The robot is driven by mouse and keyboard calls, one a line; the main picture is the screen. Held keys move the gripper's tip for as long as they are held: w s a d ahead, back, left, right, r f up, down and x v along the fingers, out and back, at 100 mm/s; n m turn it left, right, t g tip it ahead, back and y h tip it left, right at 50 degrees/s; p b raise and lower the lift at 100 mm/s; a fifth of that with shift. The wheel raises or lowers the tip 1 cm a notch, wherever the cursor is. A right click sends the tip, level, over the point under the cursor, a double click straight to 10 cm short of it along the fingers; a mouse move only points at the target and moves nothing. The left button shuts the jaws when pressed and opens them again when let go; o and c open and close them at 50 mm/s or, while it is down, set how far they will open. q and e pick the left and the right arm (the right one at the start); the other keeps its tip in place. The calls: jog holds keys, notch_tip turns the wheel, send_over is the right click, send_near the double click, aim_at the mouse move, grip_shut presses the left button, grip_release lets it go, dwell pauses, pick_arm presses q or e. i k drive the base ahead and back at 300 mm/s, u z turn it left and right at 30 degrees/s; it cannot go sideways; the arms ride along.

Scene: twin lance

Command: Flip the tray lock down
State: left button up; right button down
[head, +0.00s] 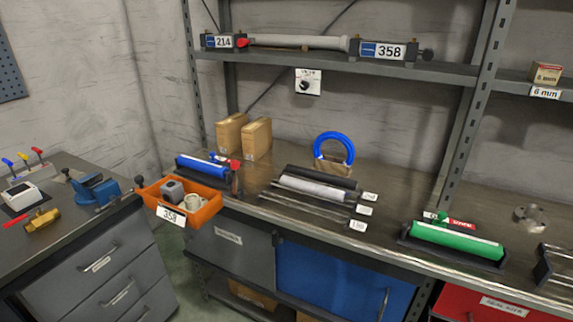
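An orange tray (207,213) with a "358" label sits at the front left edge of the long bench, partly over the gap between the benches. It holds a grey block (172,191) and a whitish ring-shaped part (193,201). A black knob (140,181) shows at its left corner, and a dark upright piece (236,182) stands by its right back corner. I cannot tell which part is the tray lock or how it is set. Neither of my grippers is in view.
A blue cylinder (202,167) in a holder lies behind the tray. Rods, a blue ring (334,150) and a green cylinder (457,241) are further right. A side bench (70,235) with a blue vise (96,189) stands left. A long bar (300,41) lies on the upper shelf.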

aim_at(235, 164)
jog(key=z, duration=0.15)
jog(key=i, duration=0.7)
jog(key=u, duration=0.85)
